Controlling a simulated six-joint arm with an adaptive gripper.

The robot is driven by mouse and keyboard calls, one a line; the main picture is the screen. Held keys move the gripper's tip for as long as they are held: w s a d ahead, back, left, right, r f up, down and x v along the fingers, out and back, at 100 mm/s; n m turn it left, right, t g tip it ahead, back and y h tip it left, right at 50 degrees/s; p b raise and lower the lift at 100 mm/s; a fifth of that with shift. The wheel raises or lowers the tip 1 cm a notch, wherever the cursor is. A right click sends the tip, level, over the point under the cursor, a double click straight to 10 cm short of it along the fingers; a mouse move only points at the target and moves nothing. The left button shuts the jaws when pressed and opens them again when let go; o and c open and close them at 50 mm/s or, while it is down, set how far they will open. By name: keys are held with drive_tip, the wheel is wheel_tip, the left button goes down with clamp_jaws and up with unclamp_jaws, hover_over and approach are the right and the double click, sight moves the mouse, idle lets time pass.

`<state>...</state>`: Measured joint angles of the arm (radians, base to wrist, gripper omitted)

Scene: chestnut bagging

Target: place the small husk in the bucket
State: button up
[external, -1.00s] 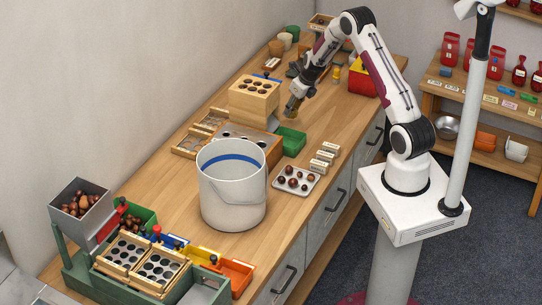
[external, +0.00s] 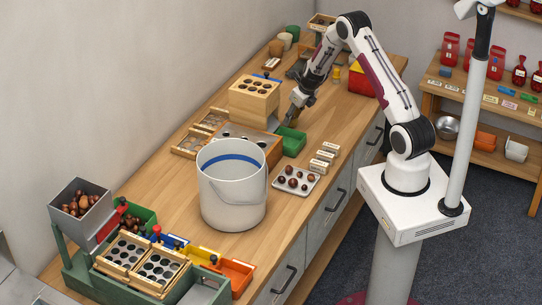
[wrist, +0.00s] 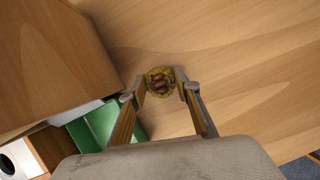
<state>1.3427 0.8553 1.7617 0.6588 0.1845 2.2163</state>
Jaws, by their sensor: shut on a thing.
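My gripper (wrist: 162,88) is shut on the small husk (wrist: 160,81) in the wrist view. In the external view my gripper (external: 287,121) is low beside the green bin, behind the bucket; the husk is too small to make out clearly there. The bucket (external: 232,195) is large and white, with a blue band inside its rim and a wire handle, and stands upright on the bench nearer the camera, apart from my gripper.
A green bin (external: 292,142) and a wooden block with holes (external: 254,98) stand close to my gripper. A tray of chestnuts (external: 296,181) lies right of the bucket. A green sorting stand (external: 160,262) fills the bench's near end.

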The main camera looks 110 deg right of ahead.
drive_tip(key=shift+f, duration=0.2)
idle(0.3)
drive_tip(key=o, duration=1.1)
drive_tip(key=shift+c, duration=0.2)
drive_tip(key=shift+r, duration=0.1)
drive_tip(key=v, duration=1.2)
drive_tip(key=shift+r, duration=0.1)
